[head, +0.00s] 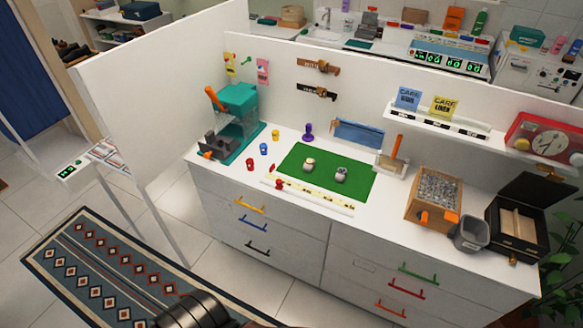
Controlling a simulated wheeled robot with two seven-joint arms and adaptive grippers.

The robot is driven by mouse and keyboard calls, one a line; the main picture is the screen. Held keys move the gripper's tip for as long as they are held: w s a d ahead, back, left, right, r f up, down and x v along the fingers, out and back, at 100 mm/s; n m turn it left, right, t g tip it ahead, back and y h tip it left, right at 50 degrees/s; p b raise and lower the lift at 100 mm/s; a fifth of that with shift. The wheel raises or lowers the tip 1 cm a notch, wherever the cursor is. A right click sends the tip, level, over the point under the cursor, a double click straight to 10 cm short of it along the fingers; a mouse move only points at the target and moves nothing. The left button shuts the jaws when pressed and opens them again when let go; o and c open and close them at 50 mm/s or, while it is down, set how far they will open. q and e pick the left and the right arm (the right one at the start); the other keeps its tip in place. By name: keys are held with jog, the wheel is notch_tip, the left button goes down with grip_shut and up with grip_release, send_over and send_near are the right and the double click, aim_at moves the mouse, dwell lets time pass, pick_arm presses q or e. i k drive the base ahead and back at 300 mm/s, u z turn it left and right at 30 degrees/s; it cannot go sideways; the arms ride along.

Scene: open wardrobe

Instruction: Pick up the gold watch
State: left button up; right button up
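A green mat (300,183) lies on the white counter. Two small watch-like items stand on it, apart from each other. The left one has a pale gold tint and looks like the gold watch (309,164). The right one is a greyer, silver-looking item (341,174). Both are too small to make out in detail. Neither gripper shows in the head view. A dark, ribbed rounded part at the bottom edge appears to be part of my own arm, far from the mat.
A teal machine (238,117) stands left of the mat, with small coloured pieces between. A white ruled strip (310,195) lies along the mat's front. A gravel-filled wooden box (434,190), grey cup (470,233) and open black case (516,222) stand right. White partitions rise behind and left.

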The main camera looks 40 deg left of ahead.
aim_at(309, 164)
jog(key=u, duration=1.8)
